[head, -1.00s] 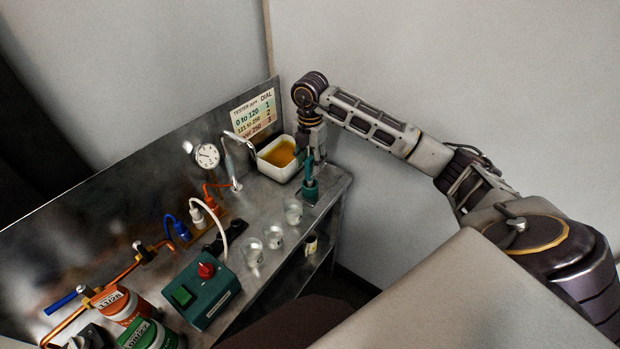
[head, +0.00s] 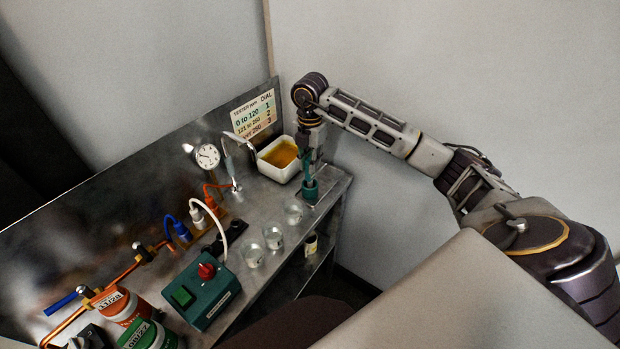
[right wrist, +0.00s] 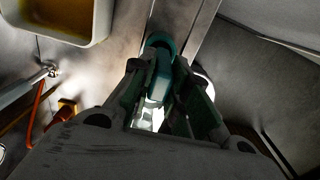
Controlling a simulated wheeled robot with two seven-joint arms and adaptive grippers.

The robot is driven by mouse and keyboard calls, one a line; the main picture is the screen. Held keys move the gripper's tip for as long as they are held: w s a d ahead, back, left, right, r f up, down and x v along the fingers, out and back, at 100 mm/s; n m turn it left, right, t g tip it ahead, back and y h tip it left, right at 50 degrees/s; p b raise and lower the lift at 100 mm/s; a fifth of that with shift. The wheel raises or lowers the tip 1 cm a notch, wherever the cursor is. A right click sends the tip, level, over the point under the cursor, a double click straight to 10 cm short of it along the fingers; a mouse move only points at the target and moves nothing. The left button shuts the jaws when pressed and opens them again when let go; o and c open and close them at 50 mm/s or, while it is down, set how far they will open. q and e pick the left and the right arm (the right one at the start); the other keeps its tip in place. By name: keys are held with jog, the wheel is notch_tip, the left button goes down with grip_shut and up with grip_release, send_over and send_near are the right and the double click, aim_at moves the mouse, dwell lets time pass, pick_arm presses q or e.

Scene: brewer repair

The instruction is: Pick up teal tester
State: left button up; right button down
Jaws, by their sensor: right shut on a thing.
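The teal tester (head: 309,161) stands upright in a teal round holder (head: 310,190) at the right end of the metal bench. My right gripper (head: 310,150) points down over it and is shut on its upper part. In the right wrist view the tester (right wrist: 160,75) shows between the two fingers of my right gripper (right wrist: 166,100), with the holder (right wrist: 159,41) just beyond it. The tester's lower end is hidden inside the holder. My left gripper is not in view.
A white tub (head: 270,168) of amber liquid stands just left of my gripper. Several clear glasses stand along the bench front, one (head: 293,212) near the holder. Free floor lies right of the bench.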

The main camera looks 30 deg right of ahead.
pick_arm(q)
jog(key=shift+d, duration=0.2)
pick_arm(e)
jog(key=shift+r, duration=0.55)
notch_tip(320, 180, up, 7)
jog(key=shift+r+b, duration=0.1)
jog(key=shift+b, duration=0.2)
jog(key=shift+r, duration=0.85)
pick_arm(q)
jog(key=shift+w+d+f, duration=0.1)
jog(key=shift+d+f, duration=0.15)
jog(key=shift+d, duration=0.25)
